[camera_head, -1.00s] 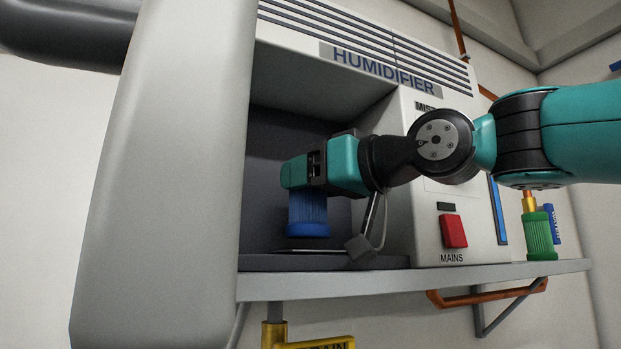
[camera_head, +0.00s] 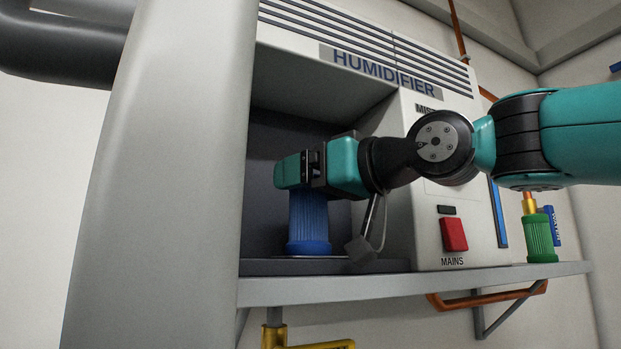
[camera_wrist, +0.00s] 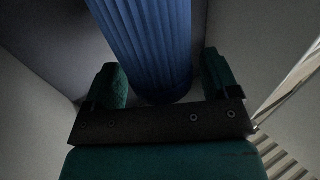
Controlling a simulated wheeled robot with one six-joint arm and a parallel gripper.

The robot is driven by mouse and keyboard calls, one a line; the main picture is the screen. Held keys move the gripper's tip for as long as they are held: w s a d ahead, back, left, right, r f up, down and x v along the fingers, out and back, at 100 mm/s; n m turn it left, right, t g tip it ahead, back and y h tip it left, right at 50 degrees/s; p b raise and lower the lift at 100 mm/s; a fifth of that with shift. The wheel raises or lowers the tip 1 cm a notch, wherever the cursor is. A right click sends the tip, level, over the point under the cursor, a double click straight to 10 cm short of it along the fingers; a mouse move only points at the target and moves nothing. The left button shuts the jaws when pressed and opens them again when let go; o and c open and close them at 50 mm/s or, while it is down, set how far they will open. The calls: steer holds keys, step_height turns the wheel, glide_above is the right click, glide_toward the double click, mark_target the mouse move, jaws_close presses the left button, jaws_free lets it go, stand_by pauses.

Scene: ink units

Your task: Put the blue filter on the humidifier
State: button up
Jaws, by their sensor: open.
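The blue filter (camera_head: 309,224) is a ribbed cylinder standing upright in the open recess of the humidifier (camera_head: 330,108), its wider base down on the recess floor. My gripper (camera_head: 290,172) is around the filter's top, coming from the right. In the wrist view, the filter (camera_wrist: 150,45) lies between the two teal fingers of my gripper (camera_wrist: 163,85), with a gap visible beside the fingers. The fingers are apart and not closed on it. The filter's top is hidden behind the gripper in the head view.
A red MAINS switch (camera_head: 454,233) is on the humidifier's front. A green ribbed filter (camera_head: 539,238) stands at the right on the grey shelf (camera_head: 420,280). A yellow DRAIN handle (camera_head: 320,345) is below the shelf. A large grey column blocks the left.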

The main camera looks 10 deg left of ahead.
steer(key=b+v, duration=0.6)
steer(key=v, duration=0.6)
steer(key=shift+s, duration=0.1)
